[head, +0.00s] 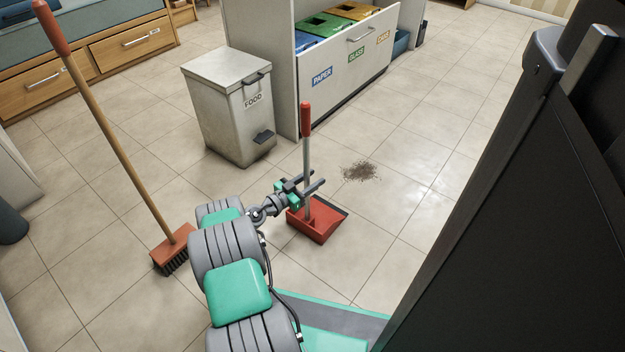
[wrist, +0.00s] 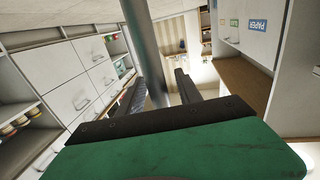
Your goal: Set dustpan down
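The red dustpan (head: 318,222) appears to rest flat on the tiled floor, its grey pole upright with a red grip (head: 305,120) on top. My gripper (head: 308,186) is at the lower part of the pole, one finger on each side. In the wrist view the grey pole (wrist: 147,45) stands between the two dark fingers of my gripper (wrist: 160,90). A gap shows between the pole and the right finger, so the gripper looks open around the pole. The pan is out of sight in the wrist view.
A patch of brown dirt (head: 361,171) lies on the floor right of the dustpan. A broom (head: 172,250) stands upright at left. A grey food bin (head: 230,110) and a recycling drawer unit (head: 350,65) stand behind.

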